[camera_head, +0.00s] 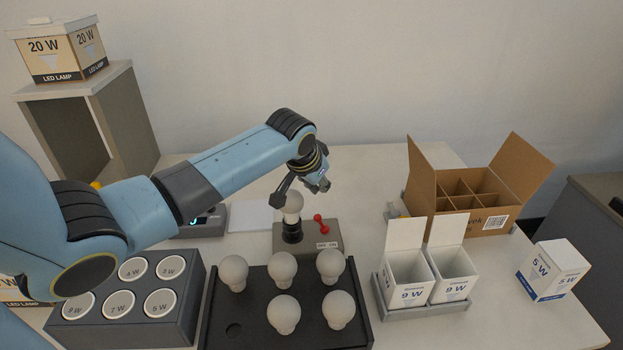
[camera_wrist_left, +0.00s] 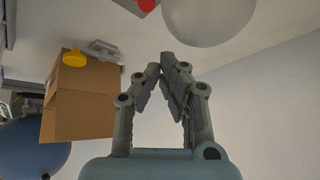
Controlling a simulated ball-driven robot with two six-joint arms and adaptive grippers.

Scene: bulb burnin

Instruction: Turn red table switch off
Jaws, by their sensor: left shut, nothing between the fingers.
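The red switch (camera_head: 320,224) is a small lever with a round knob, on the right part of a grey box-shaped fixture (camera_head: 320,238) on the table. A white bulb (camera_head: 292,205) stands upright in the black socket on the same fixture, left of the switch. My left gripper (camera_head: 318,186) is shut and empty, above and behind the fixture. In the left wrist view its fingers (camera_wrist_left: 168,62) meet at the tips, apart from the bulb (camera_wrist_left: 208,16) and from the red switch (camera_wrist_left: 147,4) at the top edge. My right gripper is not in view.
A black tray (camera_head: 232,331) of bulbs lies in front of the fixture. A grey holder (camera_head: 430,311) with two open 9 W boxes and an open divided carton (camera_head: 470,222) stand right. A grey rack (camera_head: 125,336) of marked round slots stands front left.

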